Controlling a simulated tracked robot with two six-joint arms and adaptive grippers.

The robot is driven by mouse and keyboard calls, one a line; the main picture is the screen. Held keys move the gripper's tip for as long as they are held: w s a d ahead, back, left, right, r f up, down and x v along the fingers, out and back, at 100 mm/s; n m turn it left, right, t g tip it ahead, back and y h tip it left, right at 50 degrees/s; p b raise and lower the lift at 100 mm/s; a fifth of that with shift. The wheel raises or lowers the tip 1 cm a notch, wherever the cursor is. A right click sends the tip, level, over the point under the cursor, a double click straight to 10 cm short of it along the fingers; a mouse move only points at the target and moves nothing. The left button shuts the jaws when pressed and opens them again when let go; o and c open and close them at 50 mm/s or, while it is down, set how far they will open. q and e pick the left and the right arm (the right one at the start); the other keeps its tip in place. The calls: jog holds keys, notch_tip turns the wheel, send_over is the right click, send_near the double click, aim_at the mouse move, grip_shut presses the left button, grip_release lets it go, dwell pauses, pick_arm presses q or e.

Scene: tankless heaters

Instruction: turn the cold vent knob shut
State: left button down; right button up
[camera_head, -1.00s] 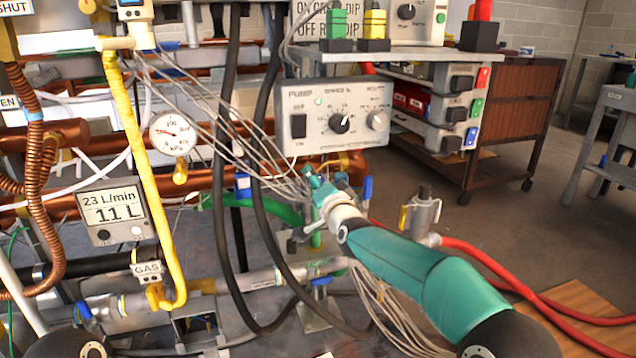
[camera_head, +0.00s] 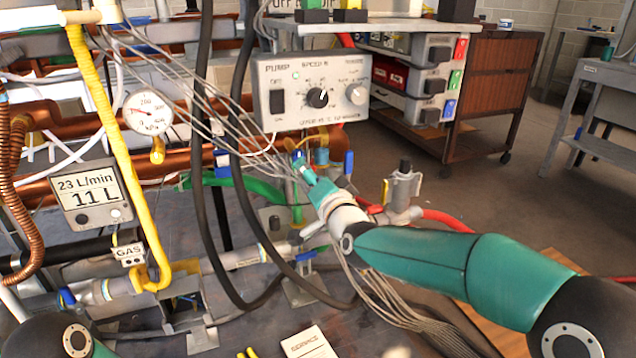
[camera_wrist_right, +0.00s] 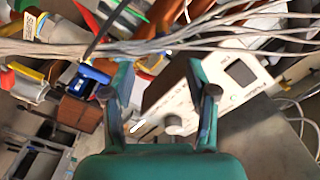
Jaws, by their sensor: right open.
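I cannot tell for sure which part is the cold vent knob; no readable label marks it. Several blue handles show: one (camera_head: 348,163) just right of my right gripper, one (camera_head: 222,160) to its left, and one (camera_head: 306,256) on the lower pipe. My right gripper (camera_head: 299,166) points away from me, in front of the pipework below the pump box. In the right wrist view it (camera_wrist_right: 160,88) is open, with nothing clearly held between its fingers. A blue handle (camera_wrist_right: 88,80) lies just left of its left finger. My left gripper is out of view.
Grey cables (camera_head: 235,120) run close over the right gripper. Thick black hoses (camera_head: 200,180) hang to its left. Red hose (camera_head: 450,218) runs to the right, where the floor is open.

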jog(key=shift+v, duration=1.45)
